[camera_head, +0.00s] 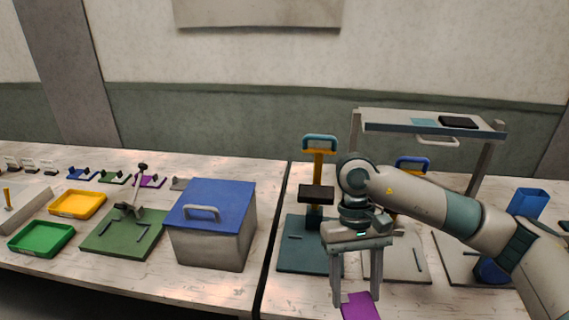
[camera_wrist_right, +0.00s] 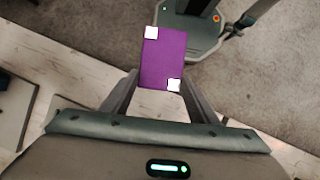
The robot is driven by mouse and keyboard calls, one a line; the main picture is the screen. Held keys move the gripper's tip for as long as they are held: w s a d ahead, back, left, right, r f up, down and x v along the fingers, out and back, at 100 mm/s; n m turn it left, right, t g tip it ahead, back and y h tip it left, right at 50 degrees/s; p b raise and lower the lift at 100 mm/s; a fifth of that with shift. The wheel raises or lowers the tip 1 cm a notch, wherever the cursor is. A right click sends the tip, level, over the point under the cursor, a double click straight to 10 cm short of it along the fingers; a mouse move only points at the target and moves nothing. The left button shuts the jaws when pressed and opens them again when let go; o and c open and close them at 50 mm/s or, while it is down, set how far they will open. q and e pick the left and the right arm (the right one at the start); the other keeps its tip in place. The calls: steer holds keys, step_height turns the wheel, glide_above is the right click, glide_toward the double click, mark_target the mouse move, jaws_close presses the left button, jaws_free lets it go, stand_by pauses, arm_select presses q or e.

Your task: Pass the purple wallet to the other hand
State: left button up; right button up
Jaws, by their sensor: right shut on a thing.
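The purple wallet (camera_head: 360,307) is at the bottom of the head view, between the fingertips of my right gripper (camera_head: 356,300). In the right wrist view the wallet (camera_wrist_right: 164,60) is a flat purple rectangle with white patches at two opposite corners. My right gripper (camera_wrist_right: 160,88) is shut on its near end, and most of the wallet sticks out beyond the fingers. Carpet shows behind it in that view. My left gripper is not in view.
A grey box with a blue lid (camera_head: 232,192) stands on the left table. Nearby are a green tray (camera_head: 40,253), a yellow tray (camera_head: 77,215) and a green base with a small stand (camera_head: 100,243). Presses and a raised shelf (camera_head: 385,127) stand on the right table.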

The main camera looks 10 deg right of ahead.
steer(key=w+a+r+n+h, duration=0.1)
steer(key=w+a+r+n, duration=0.1)
steer(key=a, duration=0.3)
steer(key=w+a+r+n+h, duration=0.1)
steer(key=w+a+r+n, duration=0.2)
steer(key=a, duration=0.3)
steer(key=w+a+r+n+t+h, duration=0.1)
steer(key=w+a+r+n, duration=0.2)
steer(key=w+a+r, duration=0.1)
steer(key=shift+w+a+r, duration=0.15)
steer(key=shift+a+r, duration=0.45)
steer(key=shift+a, duration=0.45)
